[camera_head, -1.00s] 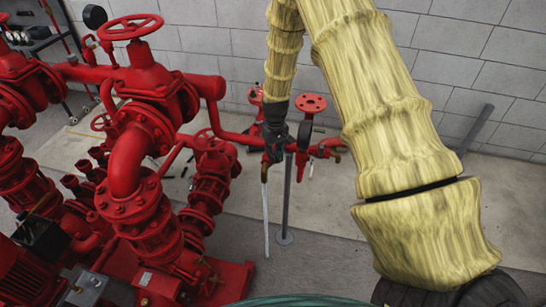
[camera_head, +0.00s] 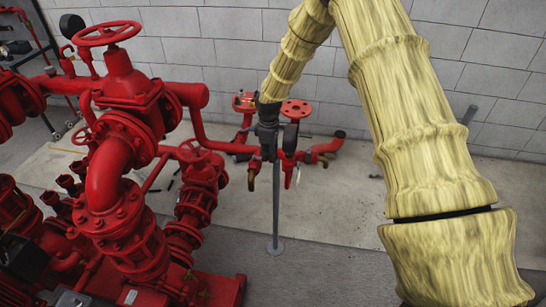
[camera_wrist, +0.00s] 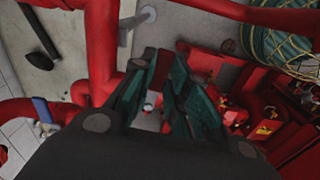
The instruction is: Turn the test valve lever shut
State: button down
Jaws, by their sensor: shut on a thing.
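My gripper (camera_head: 268,142) is at the small red test piping near the wall, beside a red handwheel (camera_head: 296,109). In the wrist view its teal fingers (camera_wrist: 163,78) stand on both sides of a narrow gap.
A large red valve with a handwheel (camera_head: 108,33) and thick red pipes fill the left. A grey support post (camera_head: 276,215) stands below the test piping. A block wall (camera_head: 240,45) is close behind. The floor (camera_head: 330,215) right of the post is clear.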

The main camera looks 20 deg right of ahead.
jog(key=shift+w+d+n, duration=0.2)
jog(key=shift+n, duration=0.2)
jog(key=c, duration=1.4)
grip_release()
notch_tip(320, 180, up, 12)
